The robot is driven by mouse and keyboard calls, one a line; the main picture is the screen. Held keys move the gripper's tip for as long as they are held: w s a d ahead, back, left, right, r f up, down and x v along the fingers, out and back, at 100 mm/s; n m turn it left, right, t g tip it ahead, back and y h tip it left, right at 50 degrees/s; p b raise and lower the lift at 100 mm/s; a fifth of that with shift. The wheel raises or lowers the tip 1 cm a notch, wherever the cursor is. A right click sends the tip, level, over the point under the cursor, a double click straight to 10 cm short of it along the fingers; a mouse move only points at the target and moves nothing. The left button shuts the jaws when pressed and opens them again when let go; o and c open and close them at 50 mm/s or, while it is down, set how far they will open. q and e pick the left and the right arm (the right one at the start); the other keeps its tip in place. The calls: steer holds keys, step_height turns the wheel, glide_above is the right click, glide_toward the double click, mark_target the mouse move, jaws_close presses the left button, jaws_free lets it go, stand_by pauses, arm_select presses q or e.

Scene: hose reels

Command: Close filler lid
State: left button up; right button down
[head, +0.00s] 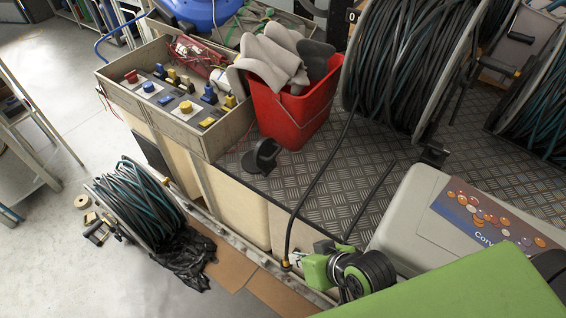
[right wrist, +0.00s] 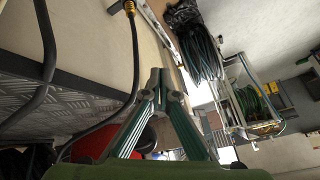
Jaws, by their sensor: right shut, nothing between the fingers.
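A black round filler lid (head: 263,155) stands tilted up on its dark base on the cream tank (head: 240,212), beside the red bucket, in the head view. The opening under it is hard to make out. My right gripper (head: 318,264) is low in the middle of the head view, near the brass hose end and well apart from the lid. In the right wrist view its green fingers (right wrist: 160,76) meet at the tips with nothing between them. I cannot make out the lid in that view. My left gripper is not in view.
The red bucket (head: 293,112) with grey gloves and a control box (head: 190,135) stand by the lid. A black hose (head: 312,180) hangs between the lid and my right gripper. A grey case (head: 408,215) is at right. A hose reel (head: 135,205) lies on the floor.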

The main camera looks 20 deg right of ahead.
steer(key=w+a+r+m+t+y, duration=0.3)
steer(key=w+a+r+m+t, duration=0.3)
steer(key=w+r, duration=0.15)
steer(key=w+d+m+t+h, duration=0.4)
steer(key=d+m+t+h, duration=0.3)
steer(key=d+m, duration=0.55)
steer(key=shift+m+g+h, duration=0.6)
steer(key=shift+m, duration=0.05)
steer(key=w, duration=0.5)
steer(key=w+p, duration=0.1)
steer(key=w, duration=0.3)
steer(key=shift+w+a+p, duration=0.2)
steer(key=shift+w+p, duration=0.1)
steer(key=shift+w, duration=0.1)
steer(key=shift+w+a+f, duration=0.15)
steer(key=shift+w+a, duration=0.7)
steer(key=shift+w, duration=0.1)
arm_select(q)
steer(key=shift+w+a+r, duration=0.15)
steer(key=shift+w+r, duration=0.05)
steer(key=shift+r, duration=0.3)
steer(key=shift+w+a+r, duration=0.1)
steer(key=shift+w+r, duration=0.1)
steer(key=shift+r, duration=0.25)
arm_select(e)
steer(key=shift+w+a, duration=0.45)
